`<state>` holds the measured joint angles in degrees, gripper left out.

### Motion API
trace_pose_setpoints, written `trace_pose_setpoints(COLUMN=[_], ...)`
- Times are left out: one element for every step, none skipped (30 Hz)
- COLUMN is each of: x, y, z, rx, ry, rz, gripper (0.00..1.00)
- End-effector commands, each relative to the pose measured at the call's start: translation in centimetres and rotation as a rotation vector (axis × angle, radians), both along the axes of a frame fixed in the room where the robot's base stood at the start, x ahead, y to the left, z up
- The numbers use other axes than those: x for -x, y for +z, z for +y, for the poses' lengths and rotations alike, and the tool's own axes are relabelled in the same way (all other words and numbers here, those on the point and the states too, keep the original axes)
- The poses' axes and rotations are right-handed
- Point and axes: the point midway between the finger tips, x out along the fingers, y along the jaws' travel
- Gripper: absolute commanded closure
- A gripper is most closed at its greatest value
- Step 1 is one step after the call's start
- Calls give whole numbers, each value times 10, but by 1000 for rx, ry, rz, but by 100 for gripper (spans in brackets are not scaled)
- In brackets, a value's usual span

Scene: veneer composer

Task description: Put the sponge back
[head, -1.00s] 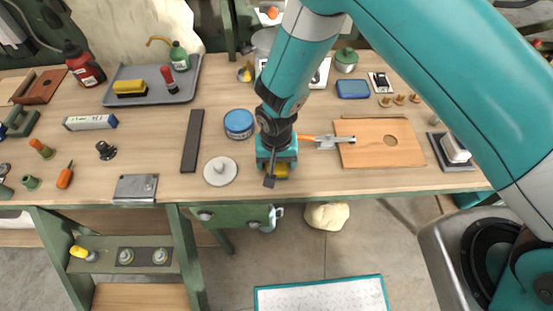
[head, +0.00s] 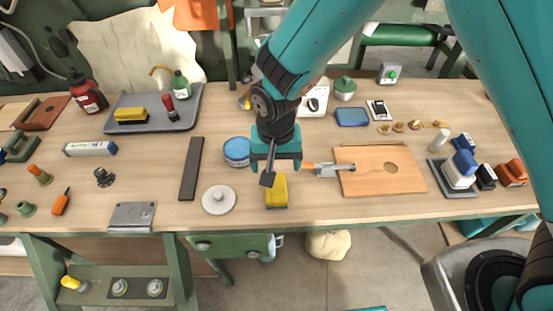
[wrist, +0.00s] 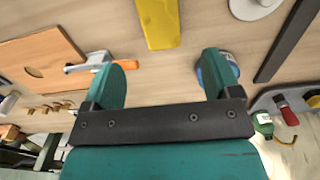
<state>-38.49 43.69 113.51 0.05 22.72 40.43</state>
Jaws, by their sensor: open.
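A yellow sponge (head: 276,188) with a darker lower edge lies on the workbench near its front edge. It also shows at the top of the wrist view (wrist: 158,22), beyond my fingertips. My gripper (head: 275,164) is open and empty, above and just behind the sponge in the head view. In the wrist view its two teal fingers (wrist: 165,66) stand apart with only bench between them.
A round white lid (head: 219,200) and a blue tin (head: 237,152) stand left of my gripper. A clamp with an orange handle (head: 327,169) and a wooden board (head: 375,182) lie to the right. A dark bar (head: 191,168) lies further left.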

Motion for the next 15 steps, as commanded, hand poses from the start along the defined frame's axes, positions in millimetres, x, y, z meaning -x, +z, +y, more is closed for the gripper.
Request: trace_pose_setpoints(x=[0, 0, 0, 0, 0, 0, 0, 0, 1, 1, 2, 4, 6, 10, 16], y=[4, 5, 7, 8, 8, 9, 10, 12, 17, 24, 33, 48, 61, 76, 96], z=[0, 0, 0, 0, 0, 0, -1, -1, -3, -5, -8, -12, -17, -23, -31], rx=[-1, -1, 0, 0, 0, 0, -1, -3, -10, -18, -30, -49, -66, -86, -114], ry=[0, 0, 0, 0, 0, 0, 1, 3, 8, 16, 26, 46, 64, 87, 124], rz=[-1, -1, 0, 0, 0, 1, 1, 1, 2, 2, 3, 6, 8, 7, 8], gripper=[17, 17, 17, 17, 17, 17, 17, 17, 17, 17, 17, 17, 17, 17, 17])
